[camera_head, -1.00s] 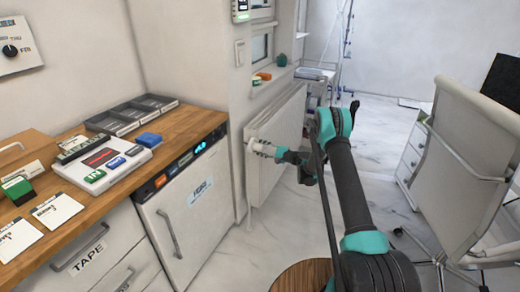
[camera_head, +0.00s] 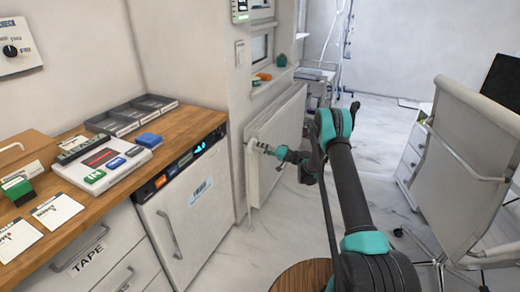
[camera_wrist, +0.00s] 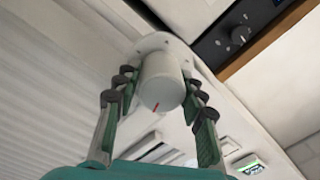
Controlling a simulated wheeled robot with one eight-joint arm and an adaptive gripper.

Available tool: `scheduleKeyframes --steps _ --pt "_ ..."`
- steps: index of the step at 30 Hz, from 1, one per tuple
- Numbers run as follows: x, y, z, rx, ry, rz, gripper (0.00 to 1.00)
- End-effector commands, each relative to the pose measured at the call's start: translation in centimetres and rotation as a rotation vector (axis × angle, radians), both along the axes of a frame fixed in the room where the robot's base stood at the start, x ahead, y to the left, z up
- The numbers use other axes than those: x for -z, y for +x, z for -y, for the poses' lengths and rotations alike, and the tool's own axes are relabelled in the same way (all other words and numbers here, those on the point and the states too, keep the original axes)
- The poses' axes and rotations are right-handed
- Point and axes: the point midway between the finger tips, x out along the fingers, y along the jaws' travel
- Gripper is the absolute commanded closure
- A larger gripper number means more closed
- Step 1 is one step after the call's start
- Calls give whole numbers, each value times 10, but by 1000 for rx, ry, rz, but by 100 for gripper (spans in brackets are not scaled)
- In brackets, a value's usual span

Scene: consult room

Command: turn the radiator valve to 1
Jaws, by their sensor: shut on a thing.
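The radiator valve (camera_wrist: 160,78) is a white round knob with a short red mark near the lower edge of its face in the wrist view. My gripper (camera_wrist: 159,92) is shut on it, with dark fingertips on its left and right sides. No numbers are legible on the knob. In the head view my gripper (camera_head: 270,150) is at the near end of the white radiator (camera_head: 277,135), and the valve there is small and partly hidden by the fingers.
A white cabinet (camera_head: 188,215) with a wooden counter (camera_head: 195,125) stands left of the radiator. A windowsill with small items is above it. An office chair (camera_head: 465,170) is at the right, and a round wooden top (camera_head: 302,276) is at the bottom. Open floor lies between.

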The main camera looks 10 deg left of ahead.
Motion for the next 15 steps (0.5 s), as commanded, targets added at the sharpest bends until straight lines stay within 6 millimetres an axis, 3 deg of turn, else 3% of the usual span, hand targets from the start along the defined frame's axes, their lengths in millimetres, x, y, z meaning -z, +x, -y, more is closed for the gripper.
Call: scheduleKeyframes --steps 15 --pt "1 -1 0 -2 -68 181 89"
